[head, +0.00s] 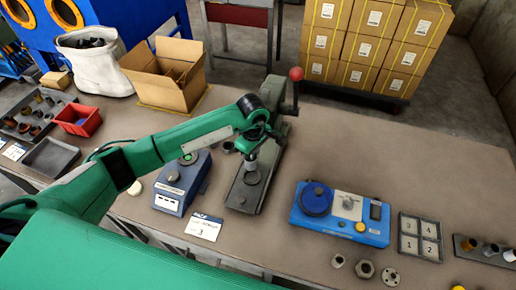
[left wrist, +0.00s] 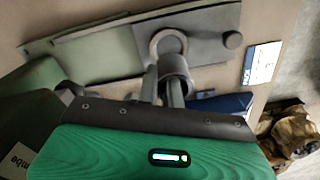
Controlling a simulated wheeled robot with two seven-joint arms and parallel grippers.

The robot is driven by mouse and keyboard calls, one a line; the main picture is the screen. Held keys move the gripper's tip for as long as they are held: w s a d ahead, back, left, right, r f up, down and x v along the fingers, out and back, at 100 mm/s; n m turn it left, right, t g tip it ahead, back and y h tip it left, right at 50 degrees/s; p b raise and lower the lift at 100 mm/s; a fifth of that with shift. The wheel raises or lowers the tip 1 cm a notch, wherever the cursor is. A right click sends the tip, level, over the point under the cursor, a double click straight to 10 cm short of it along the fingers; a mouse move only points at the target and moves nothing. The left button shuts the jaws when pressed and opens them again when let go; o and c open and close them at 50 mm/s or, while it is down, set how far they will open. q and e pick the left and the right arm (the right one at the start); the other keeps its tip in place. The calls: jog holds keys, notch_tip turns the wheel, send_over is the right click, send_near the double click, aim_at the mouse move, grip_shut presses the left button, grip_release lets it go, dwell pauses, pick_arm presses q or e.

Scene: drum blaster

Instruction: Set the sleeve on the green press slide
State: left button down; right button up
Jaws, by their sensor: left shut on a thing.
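The press (head: 262,155) is a grey-green arbor press with a red-knobbed lever, standing mid-bench in the head view. Its flat slide (head: 241,197) extends toward the bench front and carries a round ring seat (head: 252,178). My left gripper (head: 250,156) points down over the slide. In the left wrist view the left gripper (left wrist: 170,92) is shut on the sleeve (left wrist: 174,66), a small grey metal cylinder. The sleeve is close to the ring seat (left wrist: 168,44) and overlaps its edge in that view; I cannot tell whether they touch. My right gripper is in neither view.
A blue-grey device (head: 182,183) stands close left of the slide, with a white label card (head: 204,227) in front. A blue tester (head: 341,212) and a numbered tray (head: 420,237) are to the right. An open cardboard box (head: 165,78) is behind. Bench between press and tester is clear.

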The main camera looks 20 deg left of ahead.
pick_arm(q)
jog(key=shift+d+f, duration=0.1)
jog(key=shift+f, duration=0.2)
jog(key=shift+f+b, duration=1.4)
jog(key=shift+f, duration=1.35)
jog(key=shift+b, duration=0.55)
jog(key=shift+f+b, duration=0.6)
jog(key=shift+b, duration=0.05)
jog(key=c, duration=1.8)
grip_release()
jog(key=shift+c, duration=0.2)
jog(key=shift+r+p, duration=1.5)
jog(key=shift+r, duration=1.5)
jog(key=shift+r+p, duration=1)
jog(key=shift+r, duration=1.55)
